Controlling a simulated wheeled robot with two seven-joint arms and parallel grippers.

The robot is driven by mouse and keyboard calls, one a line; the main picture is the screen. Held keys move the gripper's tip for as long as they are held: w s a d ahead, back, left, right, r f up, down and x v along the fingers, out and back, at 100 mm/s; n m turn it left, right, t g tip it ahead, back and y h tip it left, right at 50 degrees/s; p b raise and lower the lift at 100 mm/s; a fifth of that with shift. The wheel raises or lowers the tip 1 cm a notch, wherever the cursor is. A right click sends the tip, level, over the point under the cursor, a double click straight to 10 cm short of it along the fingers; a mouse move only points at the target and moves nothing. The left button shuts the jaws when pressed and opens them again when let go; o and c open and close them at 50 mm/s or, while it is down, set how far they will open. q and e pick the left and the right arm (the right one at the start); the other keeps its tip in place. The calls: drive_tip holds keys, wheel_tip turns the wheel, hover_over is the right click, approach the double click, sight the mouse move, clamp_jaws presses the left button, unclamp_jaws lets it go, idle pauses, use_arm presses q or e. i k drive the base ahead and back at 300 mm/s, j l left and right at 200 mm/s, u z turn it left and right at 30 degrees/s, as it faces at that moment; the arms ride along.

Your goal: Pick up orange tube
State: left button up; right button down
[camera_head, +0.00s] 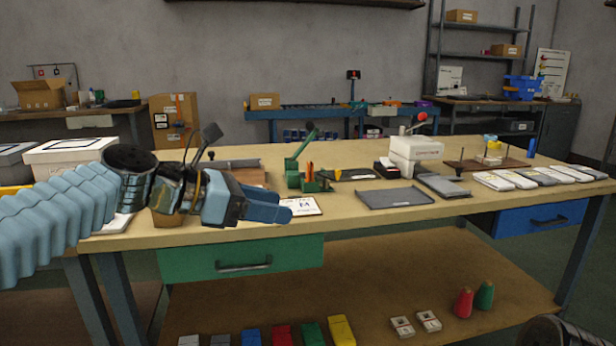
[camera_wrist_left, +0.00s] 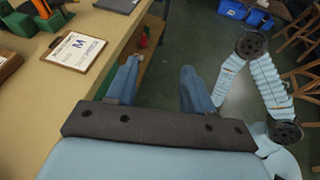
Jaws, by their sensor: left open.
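My left gripper (camera_head: 280,207) is in front of the workbench's left part, pointing right. In the left wrist view its two blue fingers (camera_wrist_left: 157,74) stand apart with nothing between them, over the bench's front edge and the floor. A small orange upright thing (camera_head: 310,171) stands at the green bench device on the table, beyond the gripper. Its top end also shows in the left wrist view (camera_wrist_left: 41,9), at the upper left. I cannot tell for sure that it is the orange tube. My right gripper is not in view.
A clipboard card (camera_head: 302,206) marked M lies just beyond my left gripper. The green lever device (camera_head: 296,179) stands behind it. A dark grey mat (camera_head: 394,197) lies to the right. Red and green cones (camera_head: 464,303) stand on the lower shelf. The bench front between card and mat is clear.

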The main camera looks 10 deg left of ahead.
sight(307, 180)
drive_tip(key=i+j, duration=0.2)
drive_tip(key=i, duration=0.2)
drive_tip(key=i+j, duration=0.2)
drive_tip(key=i, duration=0.25)
